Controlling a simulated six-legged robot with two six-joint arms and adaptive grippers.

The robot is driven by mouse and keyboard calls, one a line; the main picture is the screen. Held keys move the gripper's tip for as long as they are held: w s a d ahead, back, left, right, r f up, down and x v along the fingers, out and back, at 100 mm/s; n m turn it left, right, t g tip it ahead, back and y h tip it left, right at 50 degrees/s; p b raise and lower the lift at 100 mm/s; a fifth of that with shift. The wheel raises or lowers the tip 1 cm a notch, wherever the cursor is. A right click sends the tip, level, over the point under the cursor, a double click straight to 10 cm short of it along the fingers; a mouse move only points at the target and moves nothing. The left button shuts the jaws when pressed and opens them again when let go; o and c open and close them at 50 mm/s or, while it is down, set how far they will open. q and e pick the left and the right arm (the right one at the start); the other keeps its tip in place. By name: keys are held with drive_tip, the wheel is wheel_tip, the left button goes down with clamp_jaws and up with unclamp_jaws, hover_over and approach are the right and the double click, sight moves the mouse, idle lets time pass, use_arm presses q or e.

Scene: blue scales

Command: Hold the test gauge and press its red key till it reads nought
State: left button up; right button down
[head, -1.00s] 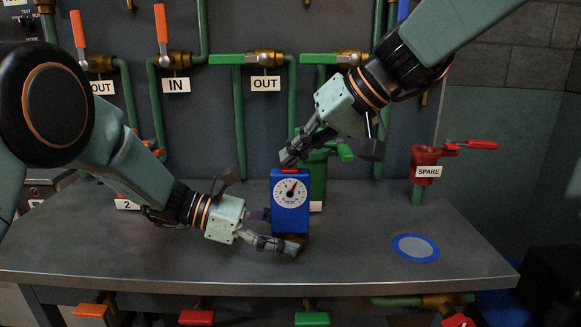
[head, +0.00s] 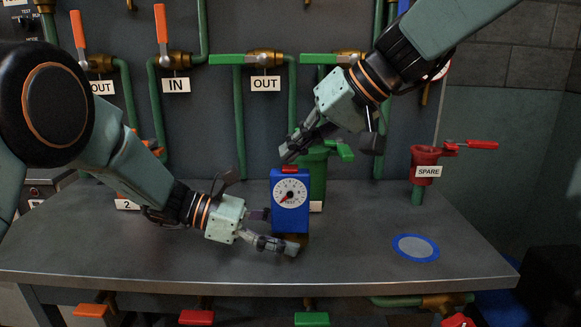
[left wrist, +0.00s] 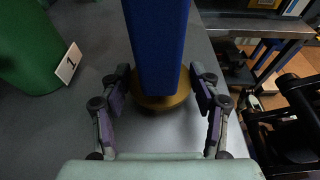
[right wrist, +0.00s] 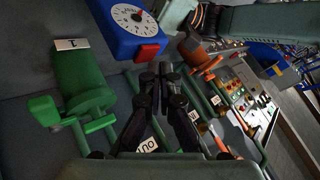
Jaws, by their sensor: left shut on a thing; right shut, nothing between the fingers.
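The test gauge (head: 290,218) is a blue block with a white dial, a red key (head: 289,169) on top and a brass foot (left wrist: 160,102). It stands upright on the bench. My left gripper (head: 276,230) is shut on it low down, one finger on each side; its blue body (left wrist: 158,50) shows between them in the left wrist view. The dial's red needle points down-left in the head view; the figure there is too small to read. My right gripper (head: 287,156) is shut and empty just above the key, apparently clear of it. The dial (right wrist: 133,20) shows in the right wrist view.
A green fitting (head: 315,175) stands close behind the gauge; its tag 1 shows in the left wrist view. A red valve (head: 424,165) tagged SPARE and a blue-ringed disc (head: 416,248) are at the right. Pipes and valves line the back. The bench's front right is clear.

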sight(296, 168)
drive_tip(key=shift+r, duration=0.3)
drive_tip(key=shift+r, duration=2.45)
use_arm(q)
drive_tip(key=o, duration=0.9)
drive_tip(key=v, duration=1.2)
drive_tip(key=shift+d, duration=0.1)
